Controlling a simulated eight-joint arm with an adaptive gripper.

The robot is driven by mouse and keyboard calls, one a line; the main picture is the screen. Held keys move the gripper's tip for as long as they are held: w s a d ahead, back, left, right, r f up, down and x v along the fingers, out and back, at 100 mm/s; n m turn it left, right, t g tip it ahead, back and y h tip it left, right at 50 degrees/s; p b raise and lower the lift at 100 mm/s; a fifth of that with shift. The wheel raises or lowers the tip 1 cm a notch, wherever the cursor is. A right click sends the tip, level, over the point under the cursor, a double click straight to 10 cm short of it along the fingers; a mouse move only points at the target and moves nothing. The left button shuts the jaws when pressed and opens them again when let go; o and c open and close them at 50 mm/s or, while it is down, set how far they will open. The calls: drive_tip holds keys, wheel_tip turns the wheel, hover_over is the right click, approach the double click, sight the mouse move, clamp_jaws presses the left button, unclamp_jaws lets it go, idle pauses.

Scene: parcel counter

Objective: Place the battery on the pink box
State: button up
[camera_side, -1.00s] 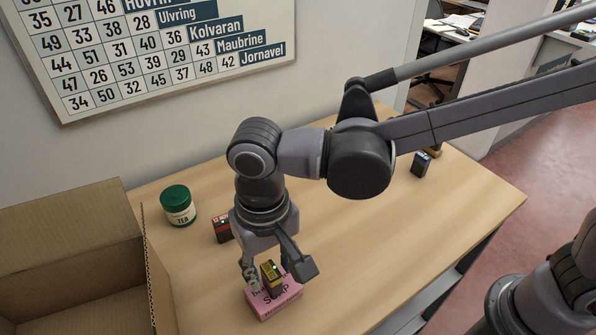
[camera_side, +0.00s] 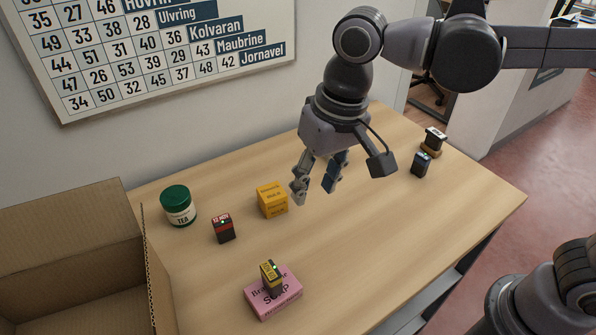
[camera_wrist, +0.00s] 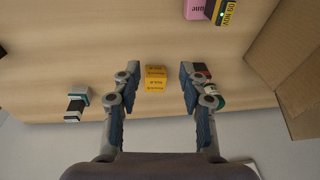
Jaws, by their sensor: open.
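The pink soap box (camera_side: 284,303) lies flat on the counter near the front, and part of it shows at the top of the wrist view (camera_wrist: 194,10). A yellow and black battery (camera_side: 271,278) stands upright on top of it; the wrist view shows the battery (camera_wrist: 222,12) too. My gripper (camera_side: 314,190) is open and empty, raised above the counter, up and to the right of the box and apart from it. In the wrist view the open fingers (camera_wrist: 157,82) have an orange-yellow box between them in the picture, farther off on the counter.
The orange-yellow box (camera_side: 272,200), a red and black battery (camera_side: 223,229) and a green-lidded tea jar (camera_side: 178,206) stand at the left. An open cardboard box (camera_side: 75,265) fills the left edge. Two dark small items (camera_side: 421,164) stand far right. The right-middle counter is clear.

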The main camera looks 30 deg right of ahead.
drive_tip(key=s+d+f+t, duration=0.1)
drive_tip(key=d+f+t, duration=0.1)
drive_tip(key=d, duration=0.9)
drive_tip(key=s+d+f+t+h, duration=0.1)
drive_tip(key=s+d+f+t, duration=0.1)
drive_tip(key=d, duration=1)
wheel_tip(320, 180, down, 2)
drive_tip(key=shift+d+f+t, duration=0.1)
drive_tip(key=shift+d+t, duration=0.15)
drive_tip(key=shift+t, duration=0.55)
